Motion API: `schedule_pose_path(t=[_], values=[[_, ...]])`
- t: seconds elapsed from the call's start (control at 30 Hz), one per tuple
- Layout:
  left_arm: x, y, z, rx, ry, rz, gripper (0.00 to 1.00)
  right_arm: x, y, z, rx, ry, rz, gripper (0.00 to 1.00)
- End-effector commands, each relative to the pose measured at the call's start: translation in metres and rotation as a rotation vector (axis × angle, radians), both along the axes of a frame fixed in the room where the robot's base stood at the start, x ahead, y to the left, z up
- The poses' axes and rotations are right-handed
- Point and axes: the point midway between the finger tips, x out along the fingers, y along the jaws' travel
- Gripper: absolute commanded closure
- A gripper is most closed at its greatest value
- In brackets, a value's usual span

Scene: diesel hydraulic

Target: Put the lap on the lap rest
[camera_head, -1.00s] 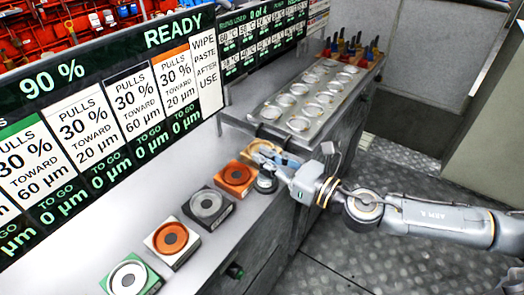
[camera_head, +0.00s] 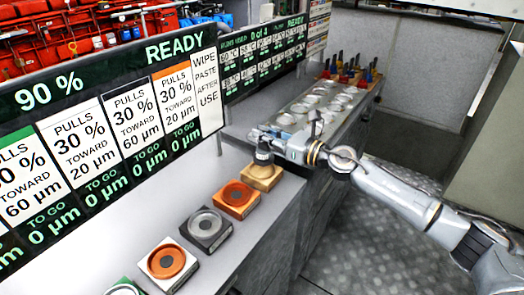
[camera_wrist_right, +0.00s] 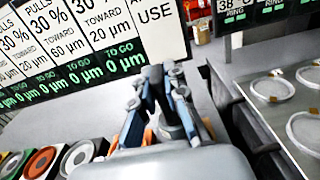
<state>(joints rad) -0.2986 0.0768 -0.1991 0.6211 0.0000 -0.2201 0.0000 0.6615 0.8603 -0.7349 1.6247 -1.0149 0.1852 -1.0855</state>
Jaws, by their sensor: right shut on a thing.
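The lap (camera_head: 263,156) is a dark grey round tool with a narrower upper part. In the head view it is upright at or just above the tan block (camera_head: 262,177), which looks like the lap rest. I cannot tell whether the two touch. My right gripper (camera_head: 265,137) reaches in from the right and is shut on the top of the lap. In the right wrist view the gripper (camera_wrist_right: 170,112) has its fingers around the dark lap (camera_wrist_right: 170,128); the gripper body hides what lies below. My left gripper is not in view.
An orange block (camera_head: 236,198), a dark grey block (camera_head: 206,229) and a white block with an orange ring (camera_head: 167,263) line the bench toward me. A metal tray (camera_head: 312,108) with several pale discs lies beyond. Display panels (camera_head: 110,140) stand along the left.

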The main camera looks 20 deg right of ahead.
Motion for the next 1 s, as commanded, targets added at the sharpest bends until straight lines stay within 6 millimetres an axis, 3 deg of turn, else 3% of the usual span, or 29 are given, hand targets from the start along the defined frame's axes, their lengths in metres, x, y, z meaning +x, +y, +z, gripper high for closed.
schedule_pose_path(t=[0.3, 0.5, 0.9, 0.93, 1.0], values=[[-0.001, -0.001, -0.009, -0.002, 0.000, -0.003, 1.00, 0.022, 0.001, -0.025, 0.006, -0.003, -0.001, 1.00], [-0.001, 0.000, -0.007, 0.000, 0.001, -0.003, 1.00, 0.021, 0.001, -0.049, 0.005, -0.003, -0.002, 1.00], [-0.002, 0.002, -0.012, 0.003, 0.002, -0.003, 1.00, 0.021, 0.000, -0.056, 0.001, -0.006, -0.001, 1.00], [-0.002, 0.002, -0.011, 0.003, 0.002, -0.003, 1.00, 0.021, 0.000, -0.056, 0.000, -0.004, -0.001, 0.84], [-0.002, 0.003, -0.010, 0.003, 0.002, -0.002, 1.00, 0.021, 0.000, -0.056, 0.000, -0.003, -0.001, 0.70]])
